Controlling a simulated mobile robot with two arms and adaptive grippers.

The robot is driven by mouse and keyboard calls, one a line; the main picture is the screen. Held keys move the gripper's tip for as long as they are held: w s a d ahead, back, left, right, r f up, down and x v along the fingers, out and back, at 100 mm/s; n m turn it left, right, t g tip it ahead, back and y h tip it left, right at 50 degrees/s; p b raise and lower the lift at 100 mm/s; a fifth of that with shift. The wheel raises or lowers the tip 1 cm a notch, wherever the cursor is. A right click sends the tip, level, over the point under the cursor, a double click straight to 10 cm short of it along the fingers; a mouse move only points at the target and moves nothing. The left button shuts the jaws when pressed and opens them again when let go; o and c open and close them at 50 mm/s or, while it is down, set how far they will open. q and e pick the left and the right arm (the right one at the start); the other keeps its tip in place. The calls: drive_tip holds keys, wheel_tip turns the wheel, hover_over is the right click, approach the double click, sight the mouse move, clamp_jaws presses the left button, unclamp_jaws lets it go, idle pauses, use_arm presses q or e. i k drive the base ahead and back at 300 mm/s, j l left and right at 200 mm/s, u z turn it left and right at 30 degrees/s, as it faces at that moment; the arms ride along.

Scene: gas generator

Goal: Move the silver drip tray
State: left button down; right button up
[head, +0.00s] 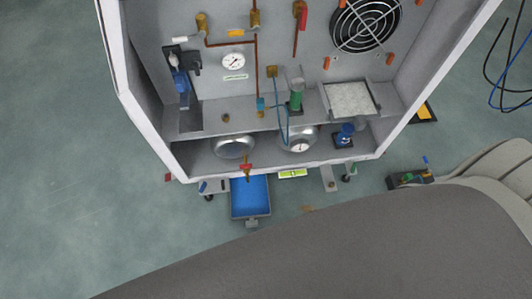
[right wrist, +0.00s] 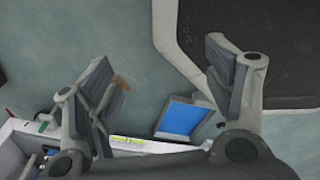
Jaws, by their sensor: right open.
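A shallow tray (head: 250,197) with a grey metal rim and blue inside sticks out from under the front edge of the cabinet in the head view. It also shows in the right wrist view (right wrist: 182,118), beyond and between the fingers. Inside the cabinet, a silver square tray (head: 350,98) with pale speckled contents sits at the right. I cannot tell for certain which is the drip tray. My right gripper (right wrist: 160,85) is open and empty, apart from the blue tray. My left gripper is in neither view.
The open cabinet (head: 147,118) holds gauges, pipes, a fan and two round silver vessels. A green level (head: 292,173) is at its front edge. A dark toolbox (head: 408,179) stands at the right. The floor (head: 70,220) at left is clear.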

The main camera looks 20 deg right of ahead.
sight(250, 201)
drive_tip(key=k+l, duration=0.65)
drive_tip(key=k, duration=0.15)
